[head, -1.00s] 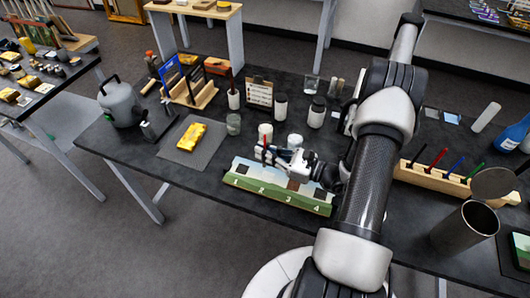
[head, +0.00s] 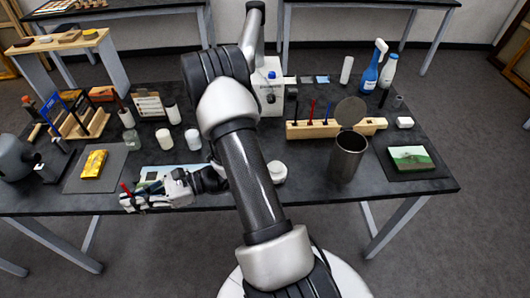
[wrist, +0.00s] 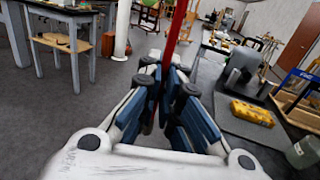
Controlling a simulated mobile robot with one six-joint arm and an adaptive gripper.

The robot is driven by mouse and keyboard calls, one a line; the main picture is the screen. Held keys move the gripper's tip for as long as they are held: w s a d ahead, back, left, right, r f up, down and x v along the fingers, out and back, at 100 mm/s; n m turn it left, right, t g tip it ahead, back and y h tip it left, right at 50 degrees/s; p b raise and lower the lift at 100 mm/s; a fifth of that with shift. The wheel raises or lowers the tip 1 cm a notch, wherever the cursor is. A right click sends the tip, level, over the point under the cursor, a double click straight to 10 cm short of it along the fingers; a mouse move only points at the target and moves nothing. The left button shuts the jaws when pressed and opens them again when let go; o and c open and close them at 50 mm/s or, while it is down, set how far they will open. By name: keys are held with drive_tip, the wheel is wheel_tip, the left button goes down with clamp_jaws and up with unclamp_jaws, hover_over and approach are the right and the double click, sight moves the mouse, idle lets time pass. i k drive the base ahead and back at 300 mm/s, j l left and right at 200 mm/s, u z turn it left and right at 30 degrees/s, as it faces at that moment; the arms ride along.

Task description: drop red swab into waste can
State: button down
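My gripper (head: 132,197) is at the front left edge of the table in the head view. It is shut on the red swab (head: 125,188), whose thin red stick (wrist: 177,30) stands between the fingers (wrist: 170,78) in the wrist view. The waste can (head: 346,160), a grey metal cylinder, stands on the right part of the table, far right of my gripper. Its round lid (head: 351,111) is raised, and the dark mouth is open.
A wooden rack (head: 362,125) with coloured sticks is behind the can. A small green painting (head: 411,157) lies right of it, and a white round jar (head: 277,171) left. My arm crosses the middle. The yellow block (head: 94,164) lies near my gripper.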

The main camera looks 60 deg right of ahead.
sight(343, 177)
drive_tip(key=i+j+z, duration=0.1)
drive_tip(key=j+z, duration=0.15)
drive_tip(key=z, duration=0.2)
drive_tip(key=j+z, duration=0.25)
drive_tip(key=z, duration=0.15)
